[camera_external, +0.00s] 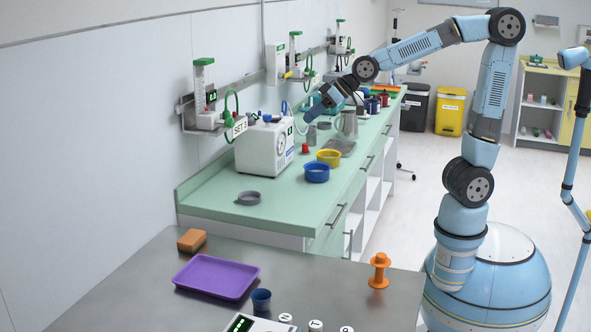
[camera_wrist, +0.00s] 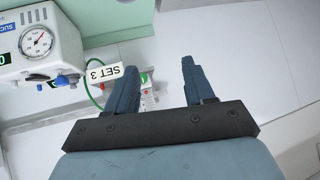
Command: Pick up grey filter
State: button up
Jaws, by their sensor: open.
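A low grey round piece (camera_external: 249,198), which looks like the grey filter, lies on the near end of the green counter, in front of the white machine. I cannot be sure it is the filter, as another small grey piece (camera_external: 324,125) stands farther back on the counter. My gripper (camera_external: 312,114) is above the counter behind the white machine, well away from the near grey piece. In the wrist view my gripper (camera_wrist: 158,72) shows two blue fingers apart with nothing between them. Neither grey piece shows in the wrist view.
The white machine (camera_external: 265,147) stands against the wall side; a gauge unit (camera_wrist: 38,45) and a SET 3 tag (camera_wrist: 104,73) show in the wrist view. Blue bowl (camera_external: 316,172), yellow bowl (camera_external: 328,157) and grey tray (camera_external: 338,147) crowd the counter. The near counter end is mostly clear.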

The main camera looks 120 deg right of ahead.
jog(key=w+d+f+m+h, duration=0.1)
jog(key=d+m+h, duration=0.2)
jog(key=d, duration=1.1)
jog(key=m+g+h, duration=0.2)
jog(key=h, duration=0.2)
send_near(264, 116)
jog(key=d+r, duration=0.2)
jog(key=x, duration=0.8)
jog(key=shift+w+f, duration=0.1)
jog(key=shift+w, duration=0.3)
jog(key=shift+x, duration=2.85)
jog(key=shift+s, duration=0.1)
grip_shut()
